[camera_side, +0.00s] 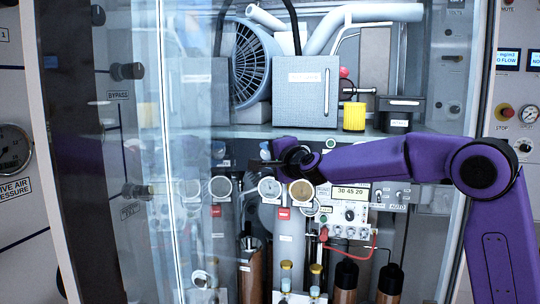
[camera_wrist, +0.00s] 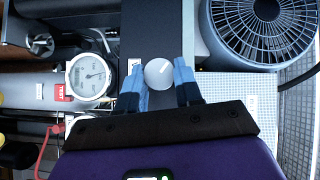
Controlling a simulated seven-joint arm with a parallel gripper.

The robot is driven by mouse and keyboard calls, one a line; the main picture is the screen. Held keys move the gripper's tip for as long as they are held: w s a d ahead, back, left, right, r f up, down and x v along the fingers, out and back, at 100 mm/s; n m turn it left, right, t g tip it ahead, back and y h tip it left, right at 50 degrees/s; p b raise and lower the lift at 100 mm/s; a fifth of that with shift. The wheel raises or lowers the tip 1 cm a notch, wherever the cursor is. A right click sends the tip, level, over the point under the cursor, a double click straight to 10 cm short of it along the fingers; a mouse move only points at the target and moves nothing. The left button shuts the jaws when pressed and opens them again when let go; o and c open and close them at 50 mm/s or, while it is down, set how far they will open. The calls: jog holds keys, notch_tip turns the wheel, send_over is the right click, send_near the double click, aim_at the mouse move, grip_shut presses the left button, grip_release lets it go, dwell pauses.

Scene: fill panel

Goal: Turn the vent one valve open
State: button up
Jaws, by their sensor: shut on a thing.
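In the wrist view, a round light-grey knob (camera_wrist: 158,74) with a short pale pointer line sits on a dark panel strip. I take it to be the vent one valve, though no readable label names it. The two blue fingertips of my gripper (camera_wrist: 162,77) lie on either side of the knob and are shut on it. In the side view, my gripper (camera_side: 266,154) is in front of the panel just below the shelf, above the row of gauges. My wrist and fingers hide the knob there.
A gauge (camera_wrist: 88,77) with a red tag sits left of the knob in the wrist view. A round fan grille (camera_side: 254,64) and a grey box (camera_side: 305,92) stand above in the side view. A glass pane (camera_side: 150,200) stands left; a control box (camera_side: 345,208) is below right.

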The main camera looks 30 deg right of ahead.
jog(key=o, duration=1)
jog(key=shift+o, duration=0.2)
jog(key=s+a+r, duration=0.1)
jog(key=s, duration=1.6)
jog(key=shift+s+a, duration=0.2)
jog(key=shift+a, duration=0.05)
